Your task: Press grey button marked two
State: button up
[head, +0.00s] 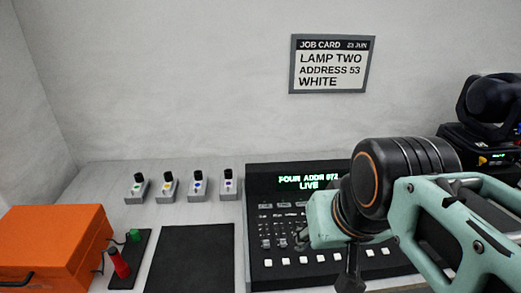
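The black control console (256,222) stands on the bench at centre right. Its green display (308,182) reads "FOUR ADDR 072" and "LIVE". A row of small grey buttons (285,206) sits under the display, and a row of pale buttons (286,261) runs along the lower part. Their markings are too small to read, so I cannot tell which is two. My teal arm covers the console's right part. My gripper (350,281) is a dark shape pointing down over the console near the bottom edge. Its fingertips are not clear, and I see no contact with a button.
Several small grey switch boxes (197,188) with black knobs line the bench left of the console. A black mat (190,258) and an orange case (55,240) lie left. A job card (332,64) reads "LAMP TWO". A black lamp (490,115) stands right.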

grip_shut()
dwell(1.5)
